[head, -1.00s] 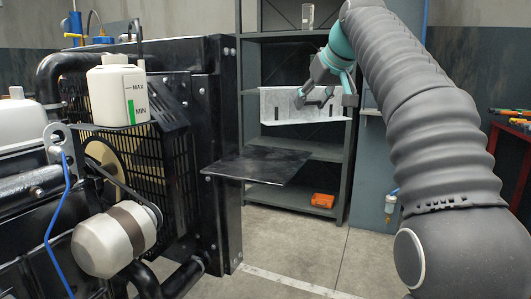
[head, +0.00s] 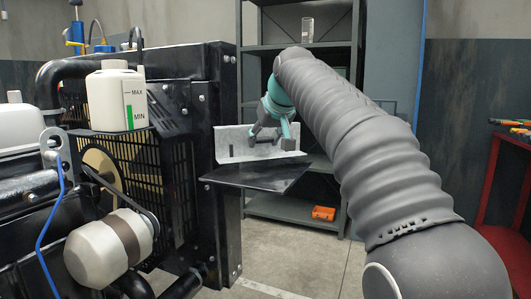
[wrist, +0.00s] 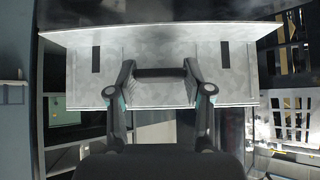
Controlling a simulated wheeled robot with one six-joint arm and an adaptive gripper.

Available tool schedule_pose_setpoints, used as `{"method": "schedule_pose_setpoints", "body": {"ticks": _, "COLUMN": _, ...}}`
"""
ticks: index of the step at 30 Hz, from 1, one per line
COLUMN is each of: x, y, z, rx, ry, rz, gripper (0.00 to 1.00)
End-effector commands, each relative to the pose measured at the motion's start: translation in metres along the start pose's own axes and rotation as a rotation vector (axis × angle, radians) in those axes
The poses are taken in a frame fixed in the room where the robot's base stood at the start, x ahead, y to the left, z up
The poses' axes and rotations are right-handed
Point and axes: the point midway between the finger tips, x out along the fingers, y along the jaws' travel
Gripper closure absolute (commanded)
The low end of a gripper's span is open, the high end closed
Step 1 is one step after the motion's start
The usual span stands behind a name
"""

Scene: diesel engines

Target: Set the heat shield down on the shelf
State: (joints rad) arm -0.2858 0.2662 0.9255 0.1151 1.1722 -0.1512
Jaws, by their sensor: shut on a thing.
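The heat shield (head: 231,146) is a pale grey metal sheet with dark slots and a folded edge. My gripper (head: 270,137) is shut on it and holds it roughly upright. In the wrist view the heat shield (wrist: 160,50) spans the width ahead of my gripper (wrist: 160,73), whose fingers meet a dark bar at its middle. A flat black shelf (head: 255,178) juts out from the engine frame. The shield's lower edge shows right at the shelf's far edge in the head view; I cannot tell whether they touch.
The engine with its black frame (head: 213,130), white coolant bottle (head: 112,100) and hoses fills the left. A red bench (head: 490,190) is at the right.

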Motion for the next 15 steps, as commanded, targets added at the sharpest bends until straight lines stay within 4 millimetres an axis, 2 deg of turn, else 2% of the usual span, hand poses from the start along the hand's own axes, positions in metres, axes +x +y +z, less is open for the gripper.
{"method": "schedule_pose_setpoints", "body": {"ticks": 1, "x": 0.007, "y": 0.000, "z": 0.009, "rx": 0.000, "ry": 0.000, "rz": 0.000, "gripper": 1.00}}
{"method": "schedule_pose_setpoints", "body": {"ticks": 5, "x": 0.018, "y": 0.000, "z": 0.018, "rx": -0.001, "ry": 0.000, "rz": 0.000, "gripper": 1.00}}
{"method": "schedule_pose_setpoints", "body": {"ticks": 15, "x": 0.019, "y": 0.000, "z": 0.020, "rx": -0.001, "ry": 0.002, "rz": 0.000, "gripper": 1.00}}
